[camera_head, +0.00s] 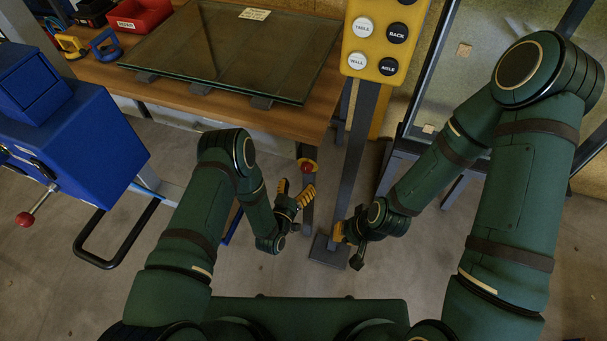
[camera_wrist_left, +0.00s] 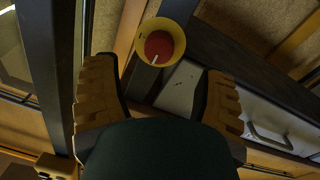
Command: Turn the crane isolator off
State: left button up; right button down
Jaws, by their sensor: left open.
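The isolator is a round red knob (camera_wrist_left: 158,47) in a yellow ring, seen in the left wrist view. A white mark on the knob points toward the bottom of that picture. In the head view a small red knob (camera_head: 308,166) shows at the bench's front edge, just above my left gripper (camera_head: 297,196). My left gripper (camera_wrist_left: 160,78) is open, its two ridged yellow fingers on either side of the knob's line, apart from it and with nothing between them. My right gripper (camera_head: 350,238) hangs to the right near the post; its opening is unclear.
A grey post (camera_head: 358,150) carries a yellow button panel (camera_head: 378,45) right of the knob. A glass pane (camera_head: 240,50) lies on the wooden bench (camera_head: 165,92). A blue machine (camera_head: 80,135) stands at the left. A white drawer front (camera_wrist_left: 255,125) lies beside the knob in the wrist view.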

pick_arm(q)
jog(key=v, duration=0.5)
jog(key=shift+s+a, duration=0.1)
jog(key=shift+s, duration=0.2)
